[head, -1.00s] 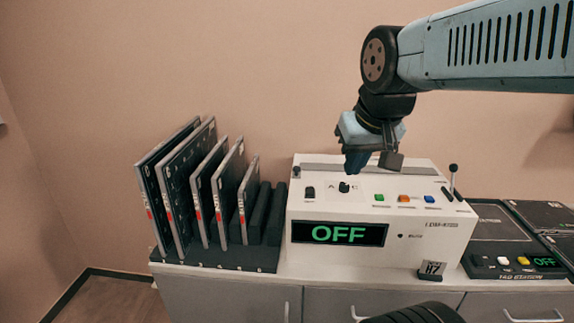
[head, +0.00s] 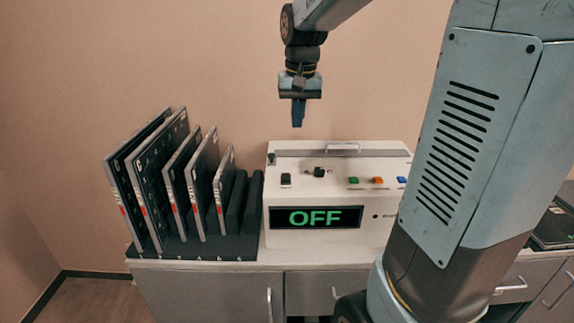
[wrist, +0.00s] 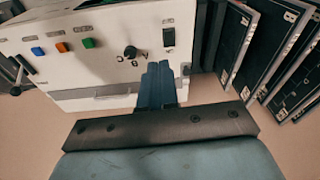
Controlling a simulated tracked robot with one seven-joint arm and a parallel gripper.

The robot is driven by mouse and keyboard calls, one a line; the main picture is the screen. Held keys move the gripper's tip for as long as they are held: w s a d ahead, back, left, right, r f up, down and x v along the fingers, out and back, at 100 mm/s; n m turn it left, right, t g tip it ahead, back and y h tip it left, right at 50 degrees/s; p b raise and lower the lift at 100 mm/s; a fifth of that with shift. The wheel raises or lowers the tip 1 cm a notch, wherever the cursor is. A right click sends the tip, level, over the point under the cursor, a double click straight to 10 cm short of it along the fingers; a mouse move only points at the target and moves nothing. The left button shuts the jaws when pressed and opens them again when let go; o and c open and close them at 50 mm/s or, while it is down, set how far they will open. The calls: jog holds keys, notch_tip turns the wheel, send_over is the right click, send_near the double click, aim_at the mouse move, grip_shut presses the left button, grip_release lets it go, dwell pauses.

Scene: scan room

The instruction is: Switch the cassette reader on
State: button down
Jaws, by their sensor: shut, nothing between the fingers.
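The cassette reader (head: 393,232) is a white box on a cabinet top; its front display (head: 312,217) reads OFF in green. On its sloped top are a black rocker switch (head: 285,180) at the left, a black knob (head: 319,172), and green, orange and blue buttons. The rocker switch (wrist: 168,37) and the knob (wrist: 130,52) also show in the wrist view. My gripper (head: 297,122) is shut and empty, pointing down above the back left part of the reader, apart from it. In the wrist view its fingers (wrist: 157,85) show near the knob and switch.
A dark rack (head: 200,246) with several upright cassettes (head: 148,180) stands just left of the reader. My own arm hides the reader's right end and much of the right side. The air above the rack is clear.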

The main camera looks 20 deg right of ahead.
jog(key=m+g, duration=0.1)
jog(key=g, duration=0.1)
send_over(289, 173)
notch_tip(289, 173, down, 4)
jog(key=f, duration=0.1)
jog(key=shift+w+r, duration=0.1)
jog(key=shift+r, duration=0.15)
jog(key=shift+f, duration=0.1)
notch_tip(289, 173, down, 14)
jog(key=shift+r, duration=0.1)
dwell(0.5)
dwell(0.5)
jog(key=shift+s+a+r, duration=0.2)
jog(key=shift+s+r, duration=0.05)
jog(key=shift+s, duration=0.45)
